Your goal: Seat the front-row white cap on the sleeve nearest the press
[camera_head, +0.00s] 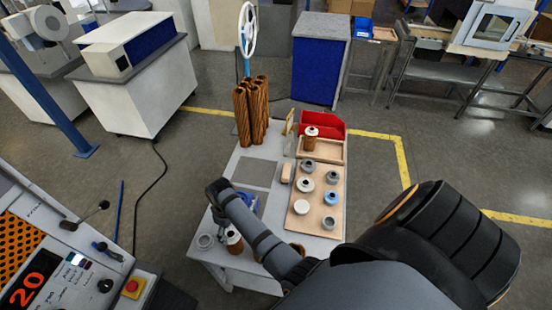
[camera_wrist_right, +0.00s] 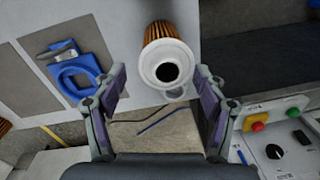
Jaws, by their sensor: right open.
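A white cap with a dark centre hole (camera_wrist_right: 167,68) sits on the end of an orange-brown pleated sleeve (camera_wrist_right: 165,32) in the right wrist view. In the head view this capped sleeve (camera_head: 234,240) stands near the table's front left corner. My right gripper (camera_wrist_right: 158,108) is open, with its fingers spread to either side below the cap and nothing held. In the head view my right gripper (camera_head: 221,217) is small and partly hidden by its wrist. A white cap (camera_head: 301,207) lies at the front left of the wooden board (camera_head: 315,222). My left gripper is out of view.
Another white-capped sleeve (camera_head: 310,139) stands in a wooden tray (camera_head: 334,152) before a red bin (camera_head: 325,122). A blue tool (camera_wrist_right: 78,72) lies on a grey mat.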

